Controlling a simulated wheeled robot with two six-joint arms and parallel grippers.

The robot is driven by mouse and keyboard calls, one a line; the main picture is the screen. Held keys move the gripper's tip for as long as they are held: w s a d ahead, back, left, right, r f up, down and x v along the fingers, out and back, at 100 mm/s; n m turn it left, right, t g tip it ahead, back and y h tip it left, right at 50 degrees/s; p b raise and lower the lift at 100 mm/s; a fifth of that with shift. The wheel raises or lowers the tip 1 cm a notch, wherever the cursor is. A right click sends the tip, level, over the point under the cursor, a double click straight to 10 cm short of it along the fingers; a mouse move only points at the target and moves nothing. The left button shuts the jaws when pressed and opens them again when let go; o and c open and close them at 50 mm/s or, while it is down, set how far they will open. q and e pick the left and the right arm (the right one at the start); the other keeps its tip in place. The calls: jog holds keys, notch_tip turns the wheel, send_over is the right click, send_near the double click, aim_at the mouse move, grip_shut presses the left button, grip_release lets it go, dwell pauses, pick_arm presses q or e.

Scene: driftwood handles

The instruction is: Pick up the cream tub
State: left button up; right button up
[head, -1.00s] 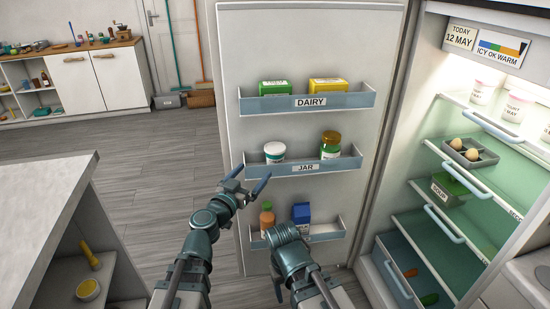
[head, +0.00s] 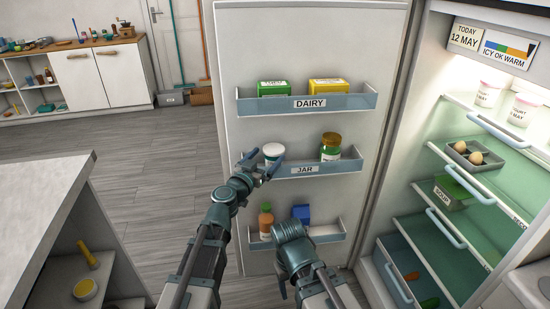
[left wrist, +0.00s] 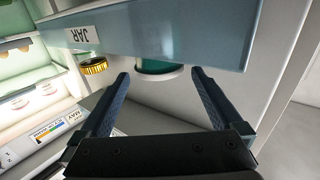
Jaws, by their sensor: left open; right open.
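The cream tub (head: 273,150) is white with a green band. It stands at the left end of the door shelf marked JAR (head: 335,168). My left gripper (head: 262,161) is open, at the front left of that shelf, with its fingers around or just before the tub; contact cannot be told. In the left wrist view the tub (left wrist: 155,82) shows between the two open fingers (left wrist: 160,74), partly hidden by the shelf front. My right gripper (head: 280,286) is low in front of the bottom door shelf, open and mostly hidden behind its own wrist.
A gold-lidded jar (head: 331,146) stands right of the tub on the same shelf. The DAIRY shelf (head: 350,102) is above. An orange bottle (head: 266,221) and a blue carton (head: 301,214) stand below. The open fridge (head: 470,215) is at right, a counter (head: 40,215) at left.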

pick_arm(q)
jog(key=x, duration=0.4)
jog(key=shift+s+r, duration=0.1)
jog(key=shift+s, duration=0.1)
jog(key=shift+c, duration=0.4)
jog(key=c, duration=1.2)
